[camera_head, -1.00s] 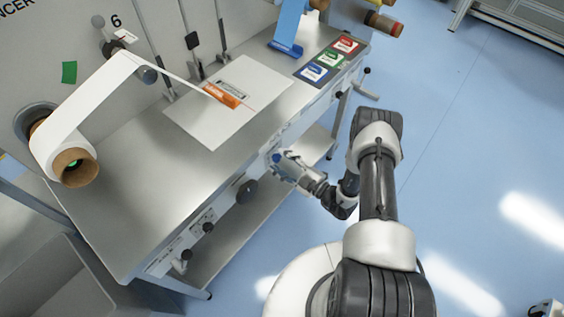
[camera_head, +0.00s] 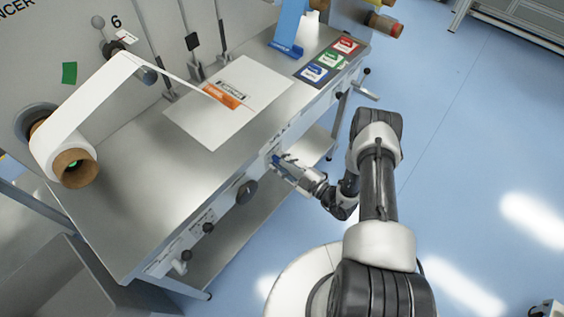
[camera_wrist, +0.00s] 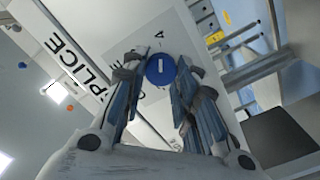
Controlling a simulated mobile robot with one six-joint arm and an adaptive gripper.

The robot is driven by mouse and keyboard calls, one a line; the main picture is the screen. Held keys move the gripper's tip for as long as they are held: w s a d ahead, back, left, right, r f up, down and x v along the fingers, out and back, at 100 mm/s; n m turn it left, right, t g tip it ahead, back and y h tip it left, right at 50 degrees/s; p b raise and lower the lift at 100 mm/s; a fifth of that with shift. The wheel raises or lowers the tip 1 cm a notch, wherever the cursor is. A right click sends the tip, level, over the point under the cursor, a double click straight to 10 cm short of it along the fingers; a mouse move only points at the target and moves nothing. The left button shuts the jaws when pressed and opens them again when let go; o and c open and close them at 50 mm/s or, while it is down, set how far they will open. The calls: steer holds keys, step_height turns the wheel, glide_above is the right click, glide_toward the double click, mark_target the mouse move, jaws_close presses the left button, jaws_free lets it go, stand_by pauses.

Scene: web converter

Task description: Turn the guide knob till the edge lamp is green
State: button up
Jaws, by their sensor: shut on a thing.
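A round blue knob (camera_wrist: 160,69) with a white mark sits on the pale front panel, in the middle of the wrist view. My gripper (camera_head: 281,163) is at the front edge of the metal table in the head view. Its two fingers stand on either side of the blue knob and are shut on it. The fingers hide the knob's sides, and in the head view they hide most of it. I cannot make out a lamp that is clearly the edge lamp.
A white sheet (camera_head: 195,125) with an orange label (camera_head: 220,96) lies on the metal table (camera_head: 130,210). Black knobs (camera_head: 246,192) line the front panel. Red, green and blue cards (camera_head: 328,63) lie at the far end. A web roll (camera_head: 75,167) is at left.

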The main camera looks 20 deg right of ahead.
steer(key=shift+n, duration=0.3)
